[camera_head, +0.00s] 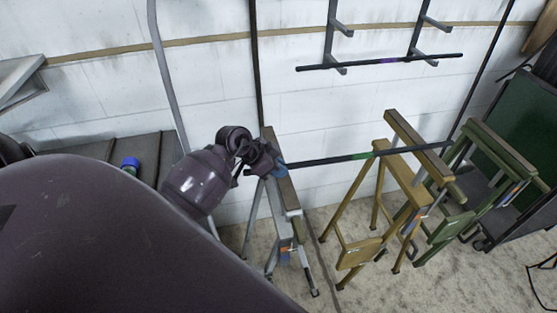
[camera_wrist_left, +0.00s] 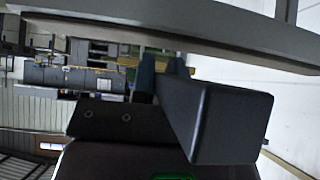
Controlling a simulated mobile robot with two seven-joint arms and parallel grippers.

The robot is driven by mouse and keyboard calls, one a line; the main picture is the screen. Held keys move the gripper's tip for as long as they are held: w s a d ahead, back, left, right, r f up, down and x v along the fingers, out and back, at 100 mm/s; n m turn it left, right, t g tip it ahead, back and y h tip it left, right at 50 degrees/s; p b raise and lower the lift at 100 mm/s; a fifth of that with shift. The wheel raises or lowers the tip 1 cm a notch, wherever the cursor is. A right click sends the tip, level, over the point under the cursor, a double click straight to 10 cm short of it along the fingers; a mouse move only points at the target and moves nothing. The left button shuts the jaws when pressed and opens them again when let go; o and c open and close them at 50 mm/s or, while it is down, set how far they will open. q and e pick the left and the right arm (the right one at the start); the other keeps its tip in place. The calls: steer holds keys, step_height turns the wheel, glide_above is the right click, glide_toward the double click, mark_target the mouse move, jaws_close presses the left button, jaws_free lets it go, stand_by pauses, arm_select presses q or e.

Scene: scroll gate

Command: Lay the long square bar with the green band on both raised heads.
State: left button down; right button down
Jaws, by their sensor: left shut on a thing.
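The long dark square bar (camera_head: 325,161) with the green band (camera_head: 362,156) runs from my left gripper (camera_head: 279,167) to the right. My left gripper is shut on it near its left end, close over the grey trestle's head (camera_head: 284,190). The bar's far part crosses the raised head (camera_head: 408,134) of the yellow-brown trestle; whether it touches either head I cannot tell. In the left wrist view the bar's dark square end (camera_wrist_left: 232,122) is near the camera, beside the gripper fingers (camera_wrist_left: 161,75), with a grey beam (camera_wrist_left: 210,38) above. My right gripper is not in view.
A green trestle (camera_head: 505,153) stands right of the yellow-brown one, near a dark green board (camera_head: 528,112). Another dark bar with a purple band (camera_head: 389,61) lies on wall brackets. A dark bench (camera_head: 120,150) with a blue-capped item (camera_head: 130,163) is at left.

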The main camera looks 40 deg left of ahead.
arm_select(q)
steer(key=shift+f, duration=0.15)
steer(key=c, duration=1)
jaws_free()
steer(key=shift+c, duration=0.2)
steer(key=shift+s+f, duration=0.15)
steer(key=v, duration=1.1)
steer(key=shift+d, duration=0.1)
steer(key=shift+d, duration=0.1)
